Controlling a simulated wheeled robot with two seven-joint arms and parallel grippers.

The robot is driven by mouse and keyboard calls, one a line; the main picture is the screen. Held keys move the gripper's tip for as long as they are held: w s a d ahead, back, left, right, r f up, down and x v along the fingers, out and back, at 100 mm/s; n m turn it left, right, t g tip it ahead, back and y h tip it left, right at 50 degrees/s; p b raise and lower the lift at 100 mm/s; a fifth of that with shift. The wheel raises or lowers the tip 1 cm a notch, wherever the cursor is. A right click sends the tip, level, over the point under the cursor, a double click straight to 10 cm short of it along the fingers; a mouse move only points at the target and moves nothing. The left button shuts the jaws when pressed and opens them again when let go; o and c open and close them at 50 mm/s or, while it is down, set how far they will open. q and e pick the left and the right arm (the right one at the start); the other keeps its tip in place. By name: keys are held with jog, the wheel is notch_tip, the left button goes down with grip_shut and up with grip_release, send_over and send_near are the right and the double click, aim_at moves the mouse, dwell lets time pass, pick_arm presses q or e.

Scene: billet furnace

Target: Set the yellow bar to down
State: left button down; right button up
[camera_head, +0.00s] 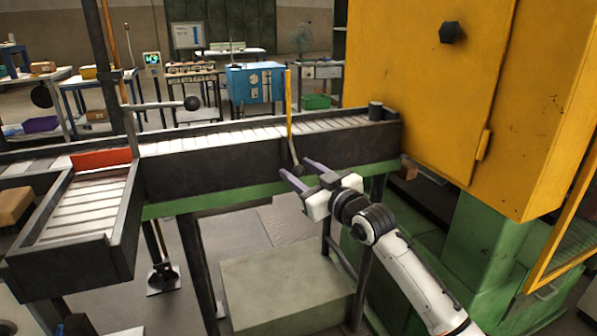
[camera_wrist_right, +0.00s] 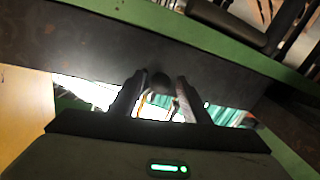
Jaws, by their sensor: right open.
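The yellow bar (camera_head: 289,105) stands upright at the front side of the roller conveyor. A dark lever with a round knob (camera_head: 297,168) hangs at its lower end. My right gripper (camera_head: 295,167) is open, with its two purple-grey fingers pointing at the lever knob from below right. In the right wrist view, a dark round knob (camera_wrist_right: 160,82) shows between the two fingers; I cannot tell whether they touch it. My left gripper is not in view.
The roller conveyor (camera_head: 210,170) runs across, with a side chute (camera_head: 75,258) at left. Another lever with a black ball (camera_head: 192,103) sticks out at left. A yellow cabinet (camera_head: 430,90) stands at right. A grey block (camera_head: 285,280) lies below the conveyor.

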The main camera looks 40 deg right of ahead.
jog(key=shift+w, duration=0.4)
